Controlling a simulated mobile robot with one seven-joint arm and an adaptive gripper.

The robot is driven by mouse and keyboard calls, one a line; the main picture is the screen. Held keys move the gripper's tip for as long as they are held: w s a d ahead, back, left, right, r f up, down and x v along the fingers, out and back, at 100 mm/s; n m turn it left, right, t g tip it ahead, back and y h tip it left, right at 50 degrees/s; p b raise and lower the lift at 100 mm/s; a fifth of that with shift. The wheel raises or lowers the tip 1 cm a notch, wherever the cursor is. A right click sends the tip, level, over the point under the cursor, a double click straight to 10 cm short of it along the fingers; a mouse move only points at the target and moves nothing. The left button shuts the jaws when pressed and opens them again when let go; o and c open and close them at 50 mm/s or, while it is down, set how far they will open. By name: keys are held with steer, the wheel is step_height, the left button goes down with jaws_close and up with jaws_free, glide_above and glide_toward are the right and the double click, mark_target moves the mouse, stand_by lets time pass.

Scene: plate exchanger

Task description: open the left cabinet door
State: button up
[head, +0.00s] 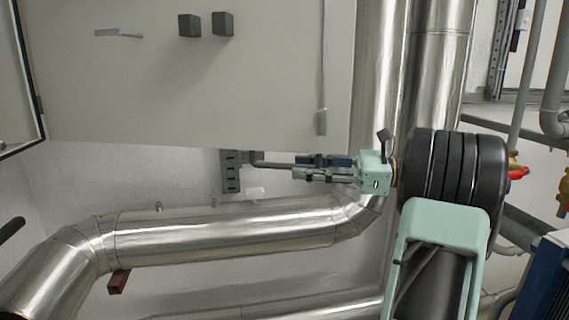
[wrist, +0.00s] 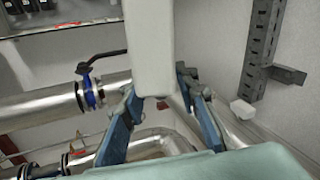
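A pale cabinet (head: 260,80) fills the upper left of the head view. Its broad face carries two dark square blocks (head: 206,24), a flat grey piece (head: 118,33) and a thin vertical bar at its right. A dark-edged pale panel (head: 20,80) stands at the far left; I cannot tell whether it is the left door. My gripper (head: 300,168) points left, just below the cabinet's lower edge. In the wrist view its blue fingers (wrist: 157,86) are spread, with a pale upright block (wrist: 153,45) showing between or beyond them. Contact is not clear.
Large shiny pipes (head: 215,235) run below the cabinet, and another rises right of it (head: 382,70). The wrist view shows a black-handled valve (wrist: 102,62) at left.

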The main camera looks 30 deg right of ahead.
mark_target(285, 166)
steer(key=x, duration=0.5)
steer(key=shift+p, duration=0.3)
jaws_close()
